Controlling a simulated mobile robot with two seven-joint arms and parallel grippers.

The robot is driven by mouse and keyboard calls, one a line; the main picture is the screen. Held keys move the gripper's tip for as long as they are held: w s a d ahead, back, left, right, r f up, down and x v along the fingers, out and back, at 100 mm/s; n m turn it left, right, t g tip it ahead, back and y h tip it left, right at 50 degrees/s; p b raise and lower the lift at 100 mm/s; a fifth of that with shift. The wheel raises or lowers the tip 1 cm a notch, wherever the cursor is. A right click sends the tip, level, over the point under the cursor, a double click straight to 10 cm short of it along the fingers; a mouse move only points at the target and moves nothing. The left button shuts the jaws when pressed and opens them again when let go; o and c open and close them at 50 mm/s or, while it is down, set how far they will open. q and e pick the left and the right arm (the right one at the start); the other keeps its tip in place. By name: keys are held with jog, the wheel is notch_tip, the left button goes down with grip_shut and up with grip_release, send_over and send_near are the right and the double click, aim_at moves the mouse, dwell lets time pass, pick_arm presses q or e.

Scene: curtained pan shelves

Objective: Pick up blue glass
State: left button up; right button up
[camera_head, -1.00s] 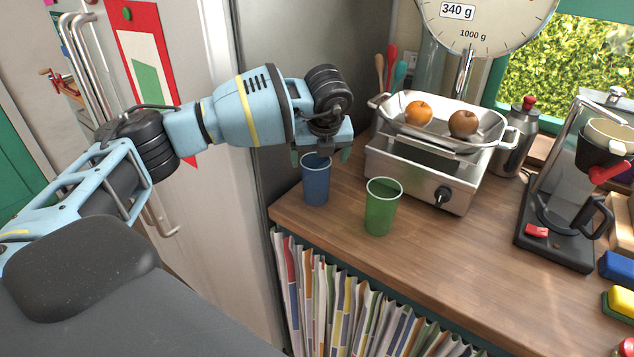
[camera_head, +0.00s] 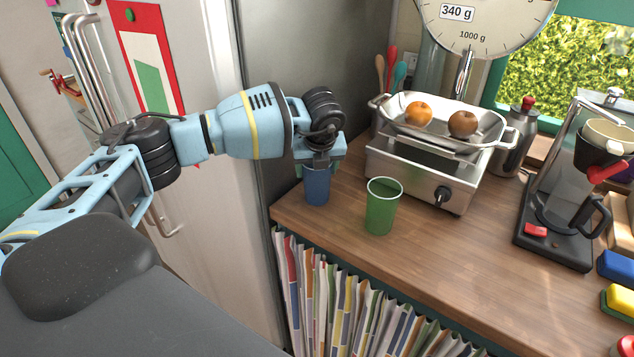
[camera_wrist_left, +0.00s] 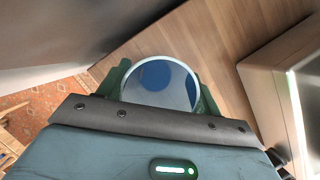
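The blue glass (camera_head: 317,188) stands upright on the wooden counter near its left end, beside the grey wall. My left gripper (camera_head: 317,172) is over it from above, its green fingers on both sides of the upper part. The gripper hides the rim in the head view. In the left wrist view the glass (camera_wrist_left: 158,84) shows its round pale rim and blue inside between the two fingers, which lie against its sides. The gripper looks shut on it. The glass still rests on the counter. My right gripper is not in view.
A green glass (camera_head: 382,207) stands close to the right of the blue one. Behind it is a steel scale (camera_head: 425,178) with a pan (camera_head: 480,140) holding two round fruits. A coffee maker (camera_head: 560,225) stands farther right. The middle of the counter is clear.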

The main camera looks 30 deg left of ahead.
pick_arm(q)
jog(key=c, duration=0.4)
jog(key=shift+r, duration=0.2)
notch_tip(320, 180, up, 10)
jog(key=shift+f, duration=0.1)
